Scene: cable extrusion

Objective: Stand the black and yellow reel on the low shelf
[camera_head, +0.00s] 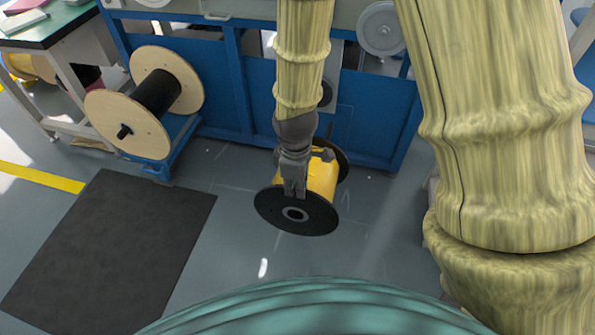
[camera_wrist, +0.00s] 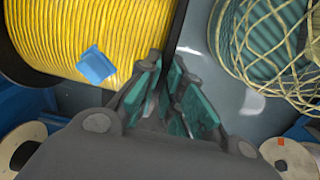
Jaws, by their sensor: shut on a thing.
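The black and yellow reel (camera_head: 322,178) hangs from my gripper (camera_head: 294,194) in the head view, in front of the blue machine frame. Its near black flange faces up toward the camera, with a grey hub in the middle. In the wrist view, my gripper (camera_wrist: 165,98) has its teal-padded fingers on both sides of the black flange (camera_wrist: 180,30). The yellow winding (camera_wrist: 90,30) with a blue tag (camera_wrist: 95,65) shows to the left of the flange. I cannot tell whether the reel clears the floor. I cannot pick out the low shelf for certain.
A wooden reel with a black core (camera_head: 155,95) stands on a blue stand (camera_head: 176,150) at left. A dark mat (camera_head: 110,250) lies on the grey floor. The blue machine frame (camera_head: 240,90) stands close behind the held reel. Floor between mat and reel is clear.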

